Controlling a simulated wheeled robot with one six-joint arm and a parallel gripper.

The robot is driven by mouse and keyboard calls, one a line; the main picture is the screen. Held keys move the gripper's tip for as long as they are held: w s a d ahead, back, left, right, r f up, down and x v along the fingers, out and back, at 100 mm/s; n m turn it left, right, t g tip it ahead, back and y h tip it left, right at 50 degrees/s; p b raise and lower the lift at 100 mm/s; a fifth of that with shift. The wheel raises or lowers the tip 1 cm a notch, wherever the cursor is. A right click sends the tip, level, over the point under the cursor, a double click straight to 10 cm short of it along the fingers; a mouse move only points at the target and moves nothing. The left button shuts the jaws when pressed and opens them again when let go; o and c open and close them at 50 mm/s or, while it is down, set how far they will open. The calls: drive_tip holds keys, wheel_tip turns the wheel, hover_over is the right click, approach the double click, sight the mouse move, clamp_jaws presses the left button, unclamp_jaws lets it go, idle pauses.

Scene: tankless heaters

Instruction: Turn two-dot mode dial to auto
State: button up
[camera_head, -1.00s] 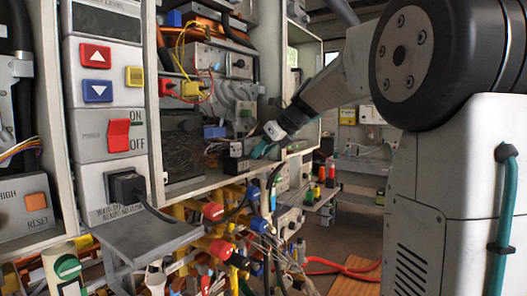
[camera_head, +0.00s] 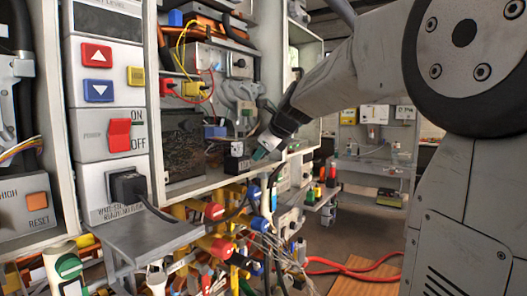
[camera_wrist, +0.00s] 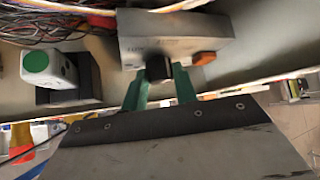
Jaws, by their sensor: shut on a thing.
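In the wrist view, the black mode dial (camera_wrist: 158,68) sticks out of a grey control box (camera_wrist: 190,34) with an orange button (camera_wrist: 203,58) beside it. My gripper (camera_wrist: 160,88) has its teal fingers on either side of the dial and is shut on it. The markings on the box are too blurred to read, so the dial's setting cannot be told. In the head view, my gripper (camera_head: 262,152) is at the right end of the heater shelf; the dial is hidden there.
A red power switch (camera_head: 119,135) and a black plug (camera_head: 126,186) are on the left panel. Yellow pipes and loose cables (camera_head: 240,230) crowd below the shelf. Open floor lies to the right, with a red hose (camera_head: 340,265) on it.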

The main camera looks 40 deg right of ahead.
drive_tip(key=shift+s+a+f+n+t+h, duration=0.1)
drive_tip(key=shift+a+n+t+h, duration=0.15)
drive_tip(key=shift+n+t+h, duration=0.8)
drive_tip(key=shift+g+h, duration=0.25)
drive_tip(key=shift+h, duration=0.1)
drive_tip(key=o, duration=1)
drive_tip(key=v, duration=0.7)
drive_tip(key=shift+s+r, duration=0.2)
drive_tip(key=shift+s, duration=0.1)
